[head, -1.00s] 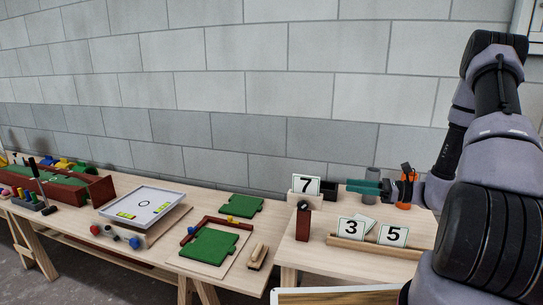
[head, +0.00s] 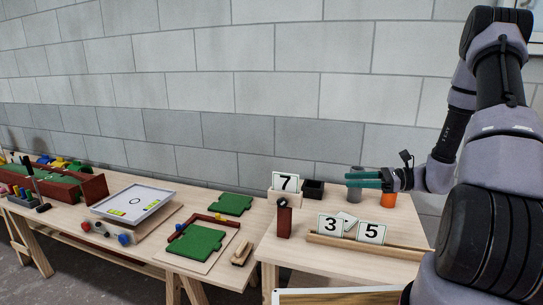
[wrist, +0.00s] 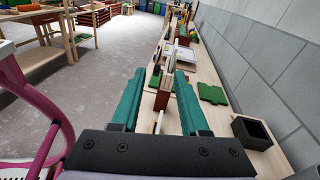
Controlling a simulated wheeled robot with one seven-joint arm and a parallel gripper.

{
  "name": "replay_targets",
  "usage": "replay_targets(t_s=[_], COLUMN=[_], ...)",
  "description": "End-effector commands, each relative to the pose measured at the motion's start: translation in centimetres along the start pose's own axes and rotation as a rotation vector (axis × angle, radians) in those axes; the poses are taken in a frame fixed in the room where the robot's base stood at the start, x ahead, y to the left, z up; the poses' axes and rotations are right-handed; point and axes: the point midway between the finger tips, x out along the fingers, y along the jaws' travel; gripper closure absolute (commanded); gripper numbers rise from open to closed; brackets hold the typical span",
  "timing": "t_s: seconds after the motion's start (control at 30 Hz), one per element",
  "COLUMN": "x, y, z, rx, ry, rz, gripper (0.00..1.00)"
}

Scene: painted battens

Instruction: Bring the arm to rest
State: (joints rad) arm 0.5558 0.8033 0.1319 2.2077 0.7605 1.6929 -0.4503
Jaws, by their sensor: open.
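My gripper (head: 367,179) has two green fingers and is raised over the right-hand table, pointing left in the head view. In the wrist view my gripper (wrist: 160,82) shows its fingers spread apart with nothing held between them. My arm comes in from the right edge, bent at the elbow.
The table (head: 340,262) bears a 7 card (head: 286,182), a small black box (head: 313,189), and a rail with a 3 card (head: 330,225) and a 5 card (head: 371,232). Left are green panels (head: 195,243) and a white tray (head: 132,201). A block wall (head: 250,90) stands behind.

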Motion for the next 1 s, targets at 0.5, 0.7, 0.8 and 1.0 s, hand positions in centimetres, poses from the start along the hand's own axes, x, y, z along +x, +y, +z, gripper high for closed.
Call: replay_targets(t_s=[0.5, 0.7, 0.8, 1.0], x=[1.1, 0.4, -0.3, -2.0], y=[5.5, 8.6, 9.9, 12.1], z=[9.2, 13.3, 15.3, 19.3], rx=[-0.379, -0.619, -0.745, -1.007], ry=[0.351, 0.569, 0.678, 0.892], rz=[0.348, 0.486, 0.535, 0.585], gripper=[0.55, 0.55, 0.55, 0.55])
